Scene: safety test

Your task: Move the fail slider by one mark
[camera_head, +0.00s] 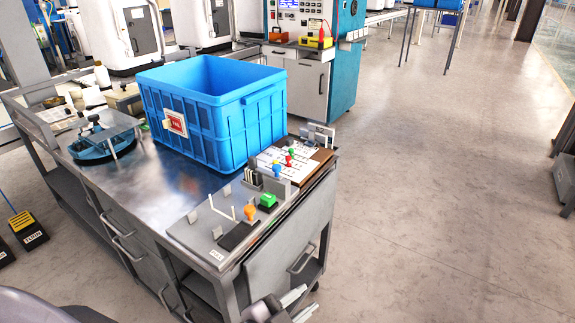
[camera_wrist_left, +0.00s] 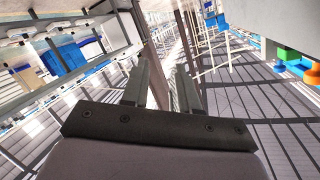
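A white slider board (camera_head: 268,156) with dark marks lies at the right end of the metal table. It carries a green knob (camera_head: 291,152), a red knob (camera_head: 288,160) and a blue knob (camera_head: 277,168). The lettering is too small to tell which slider is the fail one. My left gripper (camera_head: 308,299) is at the bottom of the head view, off the table's near right corner and well apart from the board. In the left wrist view its two fingers (camera_wrist_left: 162,62) stand apart with nothing between them. My right gripper is not in view.
A large blue crate (camera_head: 222,145) with a red label stands behind the board. Small upright holders flank the board.

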